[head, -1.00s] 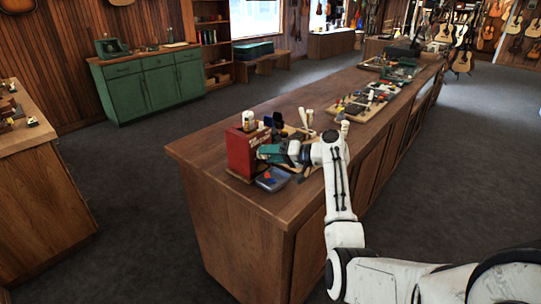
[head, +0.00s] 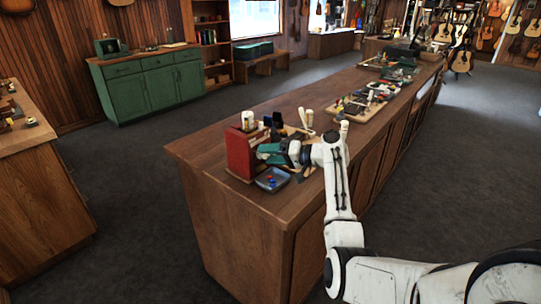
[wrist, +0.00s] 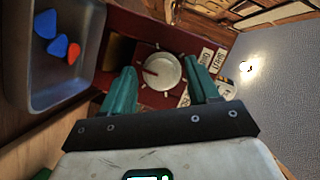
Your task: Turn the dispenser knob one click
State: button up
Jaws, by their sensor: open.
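The red dispenser (head: 241,155) stands upright near the front end of the long wooden counter. In the wrist view its round pale knob (wrist: 162,71) has a dark red pointer line and sits on the red front face, with small marks around it. My gripper (wrist: 163,80) has teal fingers, one on each side of the knob; it is open, and gaps show between the fingers and the knob. In the head view my gripper (head: 268,152) is beside the dispenser, and the knob is hidden there. A small dark tray (head: 271,179) sits below the dispenser front.
The tray (wrist: 62,90) holds blue and red picks, close by my gripper on the left in the wrist view. Light labels (wrist: 206,57) lie to the right of the knob. Behind the dispenser, bottles and tools stand on the counter (head: 300,197).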

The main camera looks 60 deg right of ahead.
jog(key=b+v, duration=0.2)
jog(key=v, duration=0.8)
jog(key=shift+s, duration=0.4)
jog(key=shift+d+r, duration=0.1)
